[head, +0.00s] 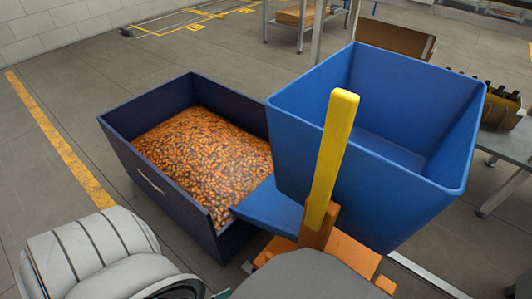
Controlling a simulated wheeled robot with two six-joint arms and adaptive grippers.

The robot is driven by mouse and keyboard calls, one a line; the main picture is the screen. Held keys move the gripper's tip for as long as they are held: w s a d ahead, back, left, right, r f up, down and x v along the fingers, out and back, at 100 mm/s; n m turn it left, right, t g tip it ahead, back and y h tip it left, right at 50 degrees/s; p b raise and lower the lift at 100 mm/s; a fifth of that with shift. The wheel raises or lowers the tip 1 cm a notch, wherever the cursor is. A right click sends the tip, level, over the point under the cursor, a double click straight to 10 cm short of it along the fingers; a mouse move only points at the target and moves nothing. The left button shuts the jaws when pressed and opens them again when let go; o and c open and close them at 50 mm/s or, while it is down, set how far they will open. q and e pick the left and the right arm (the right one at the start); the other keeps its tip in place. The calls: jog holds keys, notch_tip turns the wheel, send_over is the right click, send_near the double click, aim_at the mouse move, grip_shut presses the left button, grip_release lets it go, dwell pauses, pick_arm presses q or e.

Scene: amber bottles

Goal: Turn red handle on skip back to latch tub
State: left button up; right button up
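A blue tub (440,165), open at the top and empty inside as far as I can see, sits right of centre. A blue lip or chute (268,208) reaches from its lower left side over the edge of a dark blue bin (160,190). A tall yellow lever (332,150) stands up in front of the tub, tilted slightly to the right, on an orange mount (318,236). I see no red handle; the only handle-like part is yellow. My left arm shows at the lower left, but neither gripper's fingers are in view.
The dark bin holds many small orange-brown pieces (205,150). Brown bottles (500,95) stand in a box on a table (515,145) at the right. A cardboard box (395,38) is behind the tub. Floor at the left is clear, with a yellow line (60,140).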

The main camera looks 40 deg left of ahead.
pick_arm(q)
jog(key=b, duration=0.1)
send_near(273, 275)
jog(key=f, duration=0.1)
jog(key=b+x, duration=0.1)
jog(key=x, duration=0.6)
pick_arm(e)
notch_tip(273, 275, up, 6)
jog(key=shift+s+a, duration=0.3)
pick_arm(q)
jog(key=shift+c, duration=0.3)
grip_shut()
